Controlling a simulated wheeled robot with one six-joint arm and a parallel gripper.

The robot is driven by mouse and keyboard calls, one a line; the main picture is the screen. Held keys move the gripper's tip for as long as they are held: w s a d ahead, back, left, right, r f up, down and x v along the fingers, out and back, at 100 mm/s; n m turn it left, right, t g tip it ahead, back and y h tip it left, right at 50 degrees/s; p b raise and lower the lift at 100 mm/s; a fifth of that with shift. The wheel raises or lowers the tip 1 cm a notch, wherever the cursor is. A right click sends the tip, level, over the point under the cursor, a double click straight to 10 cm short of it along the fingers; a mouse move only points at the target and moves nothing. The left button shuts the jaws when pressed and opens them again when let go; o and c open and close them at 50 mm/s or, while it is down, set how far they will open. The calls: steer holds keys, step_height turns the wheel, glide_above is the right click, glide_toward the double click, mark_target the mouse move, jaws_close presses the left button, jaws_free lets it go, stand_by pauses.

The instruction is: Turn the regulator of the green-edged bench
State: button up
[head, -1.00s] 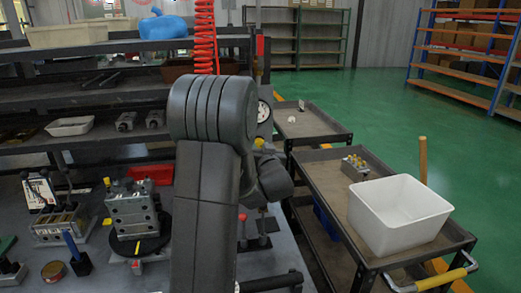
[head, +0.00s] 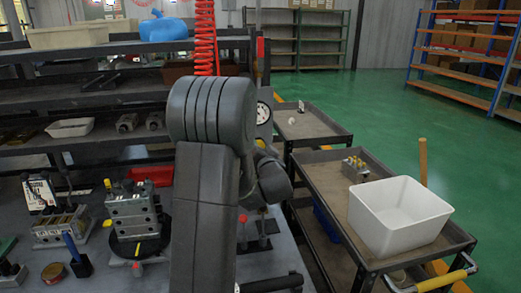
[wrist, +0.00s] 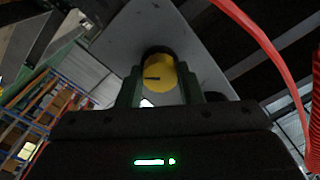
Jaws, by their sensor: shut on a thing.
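The regulator's round yellow knob (wrist: 162,72) is in the middle of the wrist view, in front of a grey plate (wrist: 128,42). A short dark mark on its face points to the left of the picture. My gripper (wrist: 158,86) has one finger on each side of the knob and is shut on it. In the head view my own arm hides the fingers; only a small yellow patch shows beside my wrist, below a white-faced gauge (head: 264,113). A green edge (wrist: 60,38) shows at the upper left of the wrist view.
A red coiled hose (head: 204,38) hangs by the shelf and shows at the right of the wrist view (wrist: 270,55). Valve blocks (head: 134,212) stand on the bench left of my arm. A cart (head: 330,185) with a white bin (head: 400,215) stands to the right.

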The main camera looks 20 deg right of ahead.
steer(key=o, duration=1)
steer(key=shift+s, duration=0.15)
steer(key=b+v, duration=0.1)
steer(key=v, duration=1.2)
steer(key=shift+s+a, duration=0.1)
steer(key=shift+s, duration=0.25)
steer(key=shift+w, duration=0.15)
steer(key=p+x, duration=0.1)
steer(key=x, duration=1.2)
steer(key=shift+w, duration=0.35)
